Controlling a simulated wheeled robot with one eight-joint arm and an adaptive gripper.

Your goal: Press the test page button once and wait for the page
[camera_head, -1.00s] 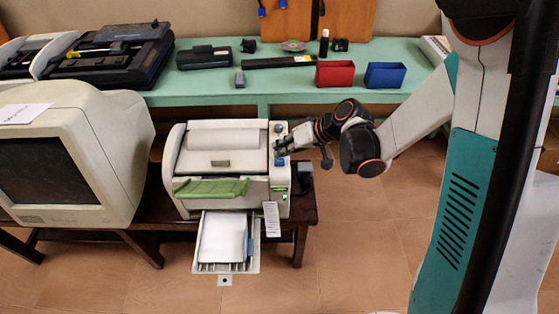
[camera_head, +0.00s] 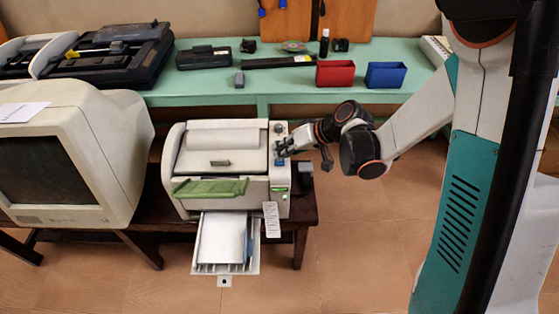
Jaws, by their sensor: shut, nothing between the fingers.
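The beige printer (camera_head: 185,194) stands on a dark wooden table, with a roll or sheet of white paper in its top. A green flap (camera_head: 210,188) sticks out at the printer's front. The paper tray (camera_head: 254,262) is pulled out below and holds white sheets. A tag (camera_head: 271,219) hangs at the right front.
A beige monitor (camera_head: 75,155) stands close on the left. Behind, a green bench (camera_head: 290,86) carries a red bin (camera_head: 335,73), a blue bin (camera_head: 385,75) and dark devices. A small dark object (camera_head: 304,172) stands right of the printer. The floor at right is clear.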

